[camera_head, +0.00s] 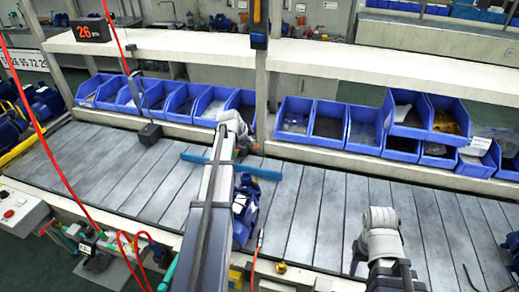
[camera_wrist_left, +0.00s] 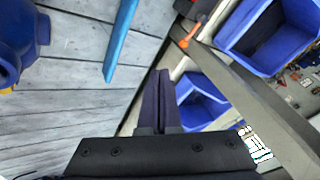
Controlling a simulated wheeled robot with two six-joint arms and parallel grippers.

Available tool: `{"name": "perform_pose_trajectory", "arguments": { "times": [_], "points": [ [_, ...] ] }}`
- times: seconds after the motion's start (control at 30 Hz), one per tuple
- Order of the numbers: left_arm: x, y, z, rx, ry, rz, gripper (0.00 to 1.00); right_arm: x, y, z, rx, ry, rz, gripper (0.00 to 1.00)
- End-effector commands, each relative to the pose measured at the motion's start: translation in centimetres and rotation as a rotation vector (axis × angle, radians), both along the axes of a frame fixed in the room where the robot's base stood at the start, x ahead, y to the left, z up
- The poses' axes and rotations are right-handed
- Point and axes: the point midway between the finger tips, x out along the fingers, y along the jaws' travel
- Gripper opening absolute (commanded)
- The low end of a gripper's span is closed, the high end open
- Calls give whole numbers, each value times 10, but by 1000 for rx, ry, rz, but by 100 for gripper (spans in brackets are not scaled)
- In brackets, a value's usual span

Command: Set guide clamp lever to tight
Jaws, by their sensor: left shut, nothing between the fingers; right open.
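In the left wrist view, my left gripper (camera_wrist_left: 161,75) is shut and empty, its fingers pointing toward the conveyor's edge rail. An orange-red piece with a dark grey part (camera_wrist_left: 188,40) sits at that rail, beyond and right of the fingertips and apart from them in the picture. It looks like the clamp lever, but I cannot tell its setting. The blue guide bar (camera_wrist_left: 122,42) lies left of it. The bar also shows in the head view (camera_head: 265,173), partly behind my left arm. My right gripper (camera_head: 356,262) is over the conveyor's near side, its fingers barely visible.
A blue pump (camera_head: 243,212) stands on the grey slatted conveyor (camera_head: 305,205), beside my left arm. Blue bins (camera_head: 295,118) line the far side below a white shelf (camera_head: 330,62). A post (camera_head: 261,90) rises near my left gripper. Red hoses hang at the left.

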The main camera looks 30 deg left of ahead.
Motion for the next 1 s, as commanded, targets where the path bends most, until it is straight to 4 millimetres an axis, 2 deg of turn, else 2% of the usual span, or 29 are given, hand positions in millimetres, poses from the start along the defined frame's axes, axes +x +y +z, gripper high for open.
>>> {"name": "perform_pose_trajectory", "arguments": {
  "times": [0.27, 0.47, 0.9, 1.0],
  "points": [
    [6, 0, -11, -2, 1, 1, 0, 0, 0, -11, 0, 0, 0, 50],
    [20, 0, -32, -2, 0, 1, 0, 0, 0, -32, 0, 0, 0, 50],
    [60, 0, -93, -2, 1, 1, 0, 0, 0, -93, 0, 0, 0, 50],
    [77, 15, -89, -2, 0, 3, 0, 0, 0, -89, 0, 0, 0, 50]
  ]
}}
